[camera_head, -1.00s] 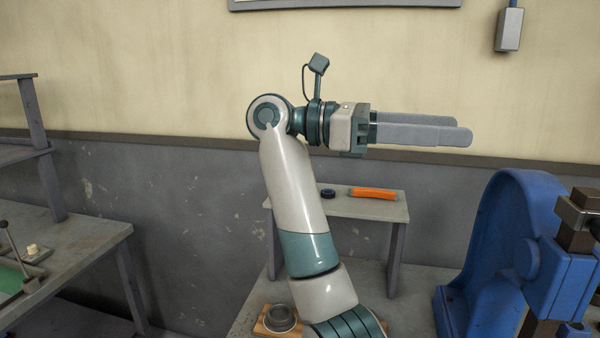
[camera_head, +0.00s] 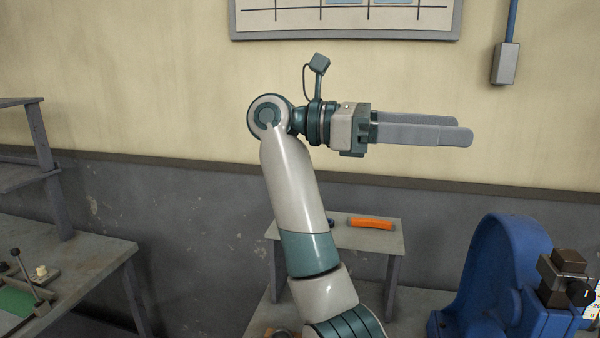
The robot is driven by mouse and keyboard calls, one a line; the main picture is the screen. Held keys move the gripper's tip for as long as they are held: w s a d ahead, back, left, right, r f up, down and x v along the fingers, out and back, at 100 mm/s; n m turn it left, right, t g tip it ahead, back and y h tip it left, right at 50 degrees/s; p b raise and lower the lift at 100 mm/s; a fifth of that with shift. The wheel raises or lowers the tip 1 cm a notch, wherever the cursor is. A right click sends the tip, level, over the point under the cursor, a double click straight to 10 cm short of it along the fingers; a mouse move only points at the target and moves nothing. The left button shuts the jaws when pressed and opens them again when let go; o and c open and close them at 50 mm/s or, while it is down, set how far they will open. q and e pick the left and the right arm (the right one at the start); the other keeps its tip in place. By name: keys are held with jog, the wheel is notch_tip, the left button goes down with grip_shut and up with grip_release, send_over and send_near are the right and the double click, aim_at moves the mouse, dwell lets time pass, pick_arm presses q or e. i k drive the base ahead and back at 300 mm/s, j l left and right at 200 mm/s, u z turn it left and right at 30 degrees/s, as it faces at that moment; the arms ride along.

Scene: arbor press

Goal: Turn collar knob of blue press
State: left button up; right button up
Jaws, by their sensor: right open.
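The blue press (camera_head: 500,262) stands at the lower right, partly cut off by the bottom edge. A dark brown block (camera_head: 566,270) sits at its head, with a dark round knob (camera_head: 580,293) on it near the right edge; I cannot tell if this is the collar knob. A white plate with figures shows beside it, cut off. My right gripper (camera_head: 468,130) is raised above and left of the press, its long grey fingers pointing right. It is open, empty and well apart from the press. My left gripper is out of view.
A small raised shelf (camera_head: 385,238) behind my arm holds an orange bar (camera_head: 371,223). A workbench (camera_head: 80,268) with a lever fixture stands at left. A switch box (camera_head: 505,63) and a framed chart (camera_head: 345,36) hang on the wall.

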aim_at(581, 294)
jog(key=k+j, duration=0.25)
jog(key=k, duration=0.2)
jog(key=k+j, duration=0.25)
jog(key=k, duration=0.25)
jog(key=k+j, duration=0.25)
jog(key=k, duration=0.2)
